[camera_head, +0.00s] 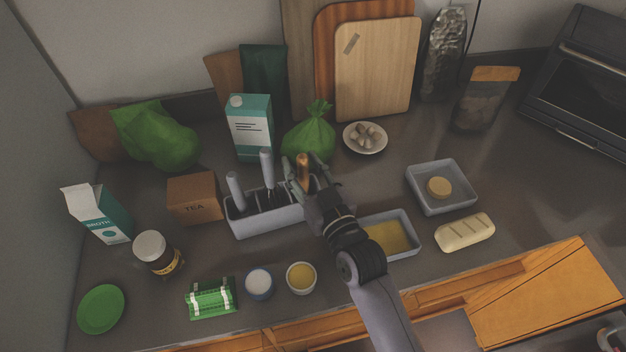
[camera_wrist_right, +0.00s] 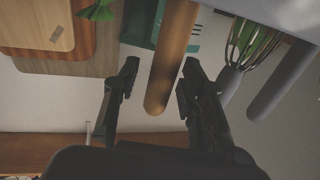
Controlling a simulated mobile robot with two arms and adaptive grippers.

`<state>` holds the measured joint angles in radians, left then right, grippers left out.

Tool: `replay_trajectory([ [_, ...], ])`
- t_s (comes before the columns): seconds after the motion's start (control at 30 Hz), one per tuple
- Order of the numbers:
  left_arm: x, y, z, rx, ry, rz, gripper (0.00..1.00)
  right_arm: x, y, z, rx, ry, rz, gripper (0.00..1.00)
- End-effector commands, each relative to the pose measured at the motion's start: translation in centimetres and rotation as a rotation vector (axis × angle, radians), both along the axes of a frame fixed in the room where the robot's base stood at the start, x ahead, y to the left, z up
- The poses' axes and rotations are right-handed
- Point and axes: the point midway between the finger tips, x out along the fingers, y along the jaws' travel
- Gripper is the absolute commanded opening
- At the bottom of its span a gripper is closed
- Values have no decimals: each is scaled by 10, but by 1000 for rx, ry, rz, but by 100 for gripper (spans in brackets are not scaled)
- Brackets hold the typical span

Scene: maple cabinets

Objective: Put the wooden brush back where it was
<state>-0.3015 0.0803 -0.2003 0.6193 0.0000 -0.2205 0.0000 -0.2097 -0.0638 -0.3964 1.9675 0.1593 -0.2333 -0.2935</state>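The wooden brush (camera_head: 303,168) stands handle up at the right end of the grey utensil holder (camera_head: 262,222); its lower part is hidden. My right gripper (camera_head: 298,172) is over that end of the holder, its fingers on either side of the handle. In the right wrist view the brown handle (camera_wrist_right: 172,60) runs between the fingers of the gripper (camera_wrist_right: 158,75). A gap shows on its left side, and the right finger is close to it; I cannot tell whether they touch. The gripper is open.
Grey-handled utensils (camera_head: 267,168) stand in the holder's other part; a whisk (camera_wrist_right: 250,45) shows close by. A tea box (camera_head: 194,197) is left, a green bag (camera_head: 311,135) behind, and a grey tray (camera_head: 410,228) right. An open drawer (camera_head: 545,295) is at front.

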Motion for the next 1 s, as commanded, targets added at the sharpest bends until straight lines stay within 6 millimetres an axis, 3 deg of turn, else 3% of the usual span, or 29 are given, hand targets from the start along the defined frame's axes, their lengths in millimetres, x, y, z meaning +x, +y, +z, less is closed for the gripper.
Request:
replay_trajectory([
  [0.5,1,0,-26,0,-2,0,40,-91,-40,-5,-3,4,1,38],
  [0.7,2,0,-29,1,-2,0,40,-107,-47,-2,-1,2,1,38],
  [1.0,2,0,-29,0,-3,0,40,-109,-48,-1,0,1,1,38],
])
